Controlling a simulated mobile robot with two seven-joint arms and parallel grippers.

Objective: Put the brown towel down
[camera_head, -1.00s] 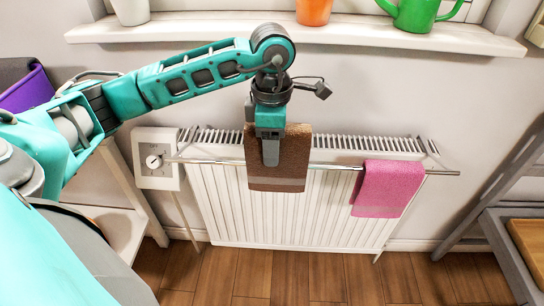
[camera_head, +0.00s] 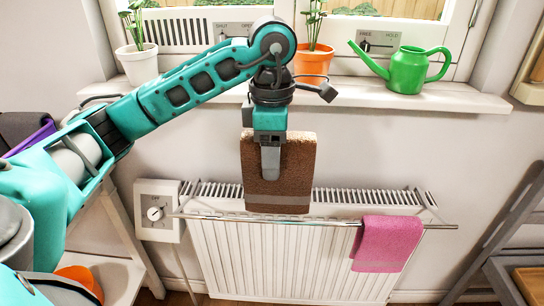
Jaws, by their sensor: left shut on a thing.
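The brown towel (camera_head: 296,178) hangs upright as a folded slab from my left gripper (camera_head: 270,172), which is shut on it. The towel is in front of the radiator's top and the chrome rail (camera_head: 340,222). Its lower edge is just above or at the rail's height, and I cannot tell whether it touches. The gripper's fingers hide part of the towel's front. My right gripper is not in view.
A pink towel (camera_head: 387,243) hangs on the rail's right end. The white radiator (camera_head: 290,262) has a control box (camera_head: 158,212) at its left. Above is a windowsill (camera_head: 420,97) with two potted plants and a green watering can (camera_head: 407,70). Shelving stands at both sides.

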